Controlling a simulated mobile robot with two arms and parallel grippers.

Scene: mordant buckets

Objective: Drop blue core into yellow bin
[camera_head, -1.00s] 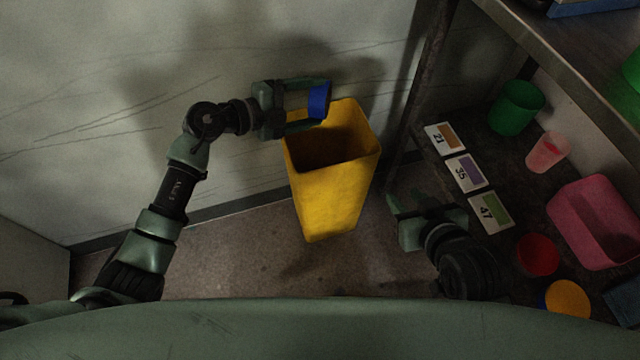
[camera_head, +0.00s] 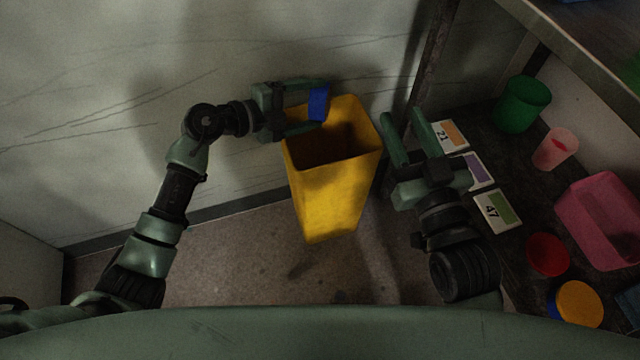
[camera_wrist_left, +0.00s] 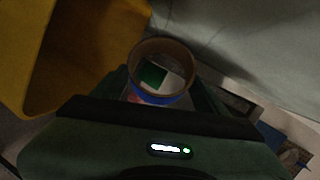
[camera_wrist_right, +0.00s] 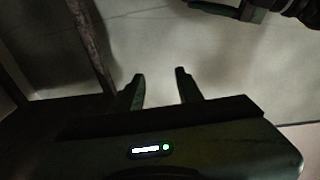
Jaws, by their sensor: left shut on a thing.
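The blue core (camera_head: 318,104) is a short ring with a blue outside. My left gripper (camera_head: 318,106) is shut on it at the back left part of the yellow bin's rim. The yellow bin (camera_head: 335,200) stands upright on the floor, open at the top, its inside in shadow. In the left wrist view the core (camera_wrist_left: 160,99) shows a brown rim and an open middle, with the yellow bin (camera_wrist_left: 25,60) beside it at left. My right gripper (camera_head: 404,113) is open and empty, right of the bin; its spread fingers show in the right wrist view (camera_wrist_right: 159,77).
A shelf at right holds number cards (camera_head: 497,210), a green cup (camera_head: 522,104), a pink cup (camera_head: 555,150), a pink tub (camera_head: 600,222), a red round piece (camera_head: 547,255) and a yellow-topped one (camera_head: 577,303). A shelf post (camera_head: 433,60) stands behind my right gripper.

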